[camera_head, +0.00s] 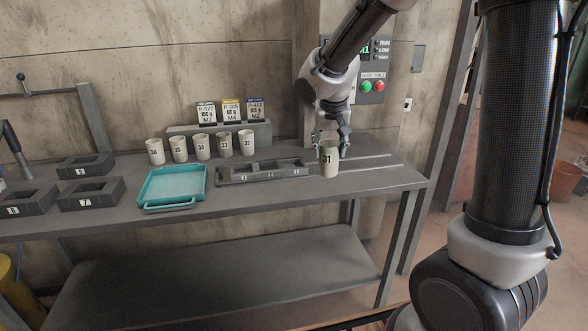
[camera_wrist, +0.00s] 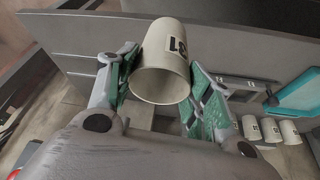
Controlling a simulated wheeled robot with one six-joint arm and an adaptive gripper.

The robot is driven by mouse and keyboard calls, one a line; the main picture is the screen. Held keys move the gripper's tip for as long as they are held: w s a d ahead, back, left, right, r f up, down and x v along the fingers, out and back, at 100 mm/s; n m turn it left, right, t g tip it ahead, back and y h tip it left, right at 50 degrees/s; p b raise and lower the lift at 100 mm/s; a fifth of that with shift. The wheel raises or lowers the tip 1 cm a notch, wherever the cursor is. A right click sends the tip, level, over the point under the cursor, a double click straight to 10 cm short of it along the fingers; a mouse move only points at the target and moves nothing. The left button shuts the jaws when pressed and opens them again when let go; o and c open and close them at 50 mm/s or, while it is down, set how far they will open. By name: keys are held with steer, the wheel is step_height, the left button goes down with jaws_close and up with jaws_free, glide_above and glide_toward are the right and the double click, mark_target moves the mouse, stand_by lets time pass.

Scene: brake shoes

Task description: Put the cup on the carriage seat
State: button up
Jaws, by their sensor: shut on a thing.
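A cream cup marked 31 (camera_head: 329,162) is held upright by my gripper (camera_head: 329,141) at the right end of the workbench. In the wrist view the cup (camera_wrist: 162,62) sits between the two green-padded fingers of my gripper (camera_wrist: 165,82), which are shut on it. The dark carriage (camera_head: 266,174), a long low block with recessed seats and small number labels, lies on the bench to the left of the cup. Whether the cup touches the bench top is hard to tell.
Several numbered cups (camera_head: 201,147) stand in a row at the back, before a stand with label cards (camera_head: 230,112). A teal tray (camera_head: 172,186) lies left of the carriage. Dark square holders (camera_head: 90,194) sit farther left. A control box (camera_head: 371,78) hangs on the wall.

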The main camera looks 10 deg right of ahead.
steer(key=s+f+n+y, duration=0.1)
steer(key=s+f+n, duration=0.1)
steer(key=s, duration=0.4)
steer(key=s+f+n+y, duration=0.1)
steer(key=s+f+n, duration=0.1)
steer(key=s, duration=0.3)
steer(key=shift+s+a+f+n, duration=0.15)
steer(key=shift+s+a+n, duration=0.3)
steer(key=shift+n, duration=0.45)
steer(key=shift+y, duration=0.3)
